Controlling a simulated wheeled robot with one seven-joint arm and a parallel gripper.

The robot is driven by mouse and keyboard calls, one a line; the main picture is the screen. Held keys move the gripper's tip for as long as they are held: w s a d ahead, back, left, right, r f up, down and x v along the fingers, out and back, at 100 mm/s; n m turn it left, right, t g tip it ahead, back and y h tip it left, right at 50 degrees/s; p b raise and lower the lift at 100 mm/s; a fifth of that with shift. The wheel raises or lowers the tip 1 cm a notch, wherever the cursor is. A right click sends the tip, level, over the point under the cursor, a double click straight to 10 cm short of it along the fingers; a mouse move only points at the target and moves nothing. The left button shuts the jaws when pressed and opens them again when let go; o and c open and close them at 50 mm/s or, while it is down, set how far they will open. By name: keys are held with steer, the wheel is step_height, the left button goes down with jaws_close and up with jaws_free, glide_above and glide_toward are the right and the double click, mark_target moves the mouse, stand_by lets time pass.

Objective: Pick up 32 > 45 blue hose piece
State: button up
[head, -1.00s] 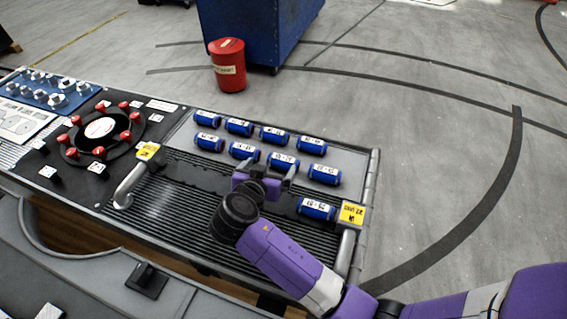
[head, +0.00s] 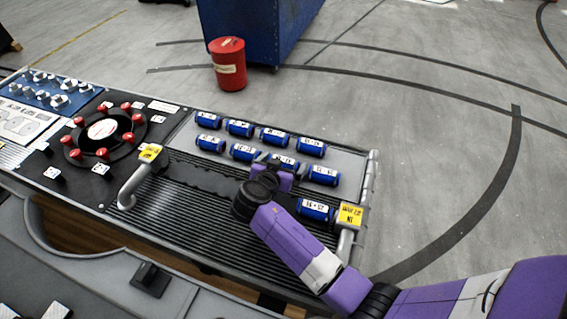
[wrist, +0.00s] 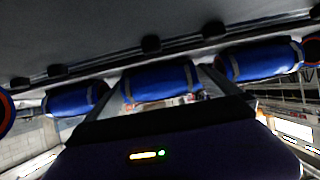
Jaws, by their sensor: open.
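Several blue hose pieces with white labels lie in two rows on the grey tray surface (head: 350,160). The labels are too small for me to read for certain, so I cannot tell which one is 32 > 45. My gripper (head: 274,163) is open at the front row, at its third piece from the left (head: 290,159), which it partly hides. In the wrist view that middle blue piece (wrist: 160,83) lies between my two fingers (wrist: 164,92), with another blue piece to either side. I cannot tell whether the fingers touch it.
Another blue piece (head: 315,209) sits on the black ribbed panel beside a yellow-labelled pipe fitting (head: 350,215). A second yellow-labelled pipe (head: 133,185) is at left. A black round part with red knobs (head: 104,130) lies further left. A red bin (head: 229,64) stands on the floor behind.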

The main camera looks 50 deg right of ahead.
steer(key=shift+c, duration=0.4)
steer(key=c, duration=1.2)
steer(key=shift+r, duration=0.1)
